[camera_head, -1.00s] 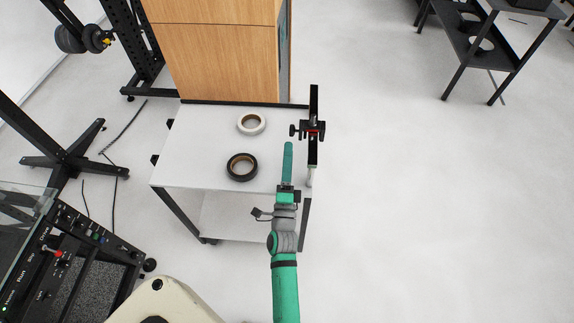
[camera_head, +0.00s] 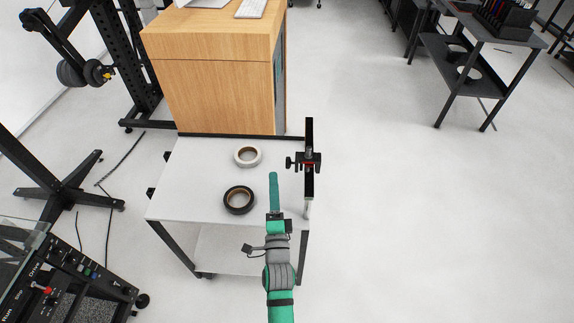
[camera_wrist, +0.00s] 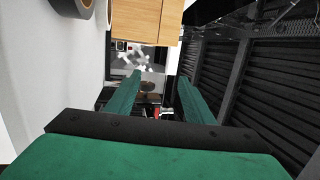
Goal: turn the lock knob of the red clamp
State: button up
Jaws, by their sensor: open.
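The red clamp (camera_head: 309,155) is at the right edge of the white table in the head view, on a black upright bar. It is mostly black with a small red part, and a dark knob sticks out on its left. My gripper (camera_head: 273,178) is left of and nearer than the clamp, apart from it. In the wrist view my gripper (camera_wrist: 160,88) shows two green fingers spread apart with nothing held between them. A small red part is visible low between the fingers, partly hidden by the gripper body; I cannot tell the knob's angle.
On the white table (camera_head: 190,190) lie a white tape roll (camera_head: 247,157) and a black tape roll (camera_head: 239,200), left of my gripper. A wooden cabinet (camera_head: 210,90) stands behind. Floor right of the clamp is clear.

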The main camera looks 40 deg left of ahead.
aim_at(290, 163)
jog(key=w+a+m+h, duration=0.1)
jog(key=w+a+h, duration=0.2)
jog(key=w, duration=1)
jog(key=shift+w+a+f+m+g+h, duration=0.2)
jog(key=shift+w+a+m+g+h, duration=0.15)
jog(key=shift+a, duration=0.75)
jog(key=c, duration=1.1)
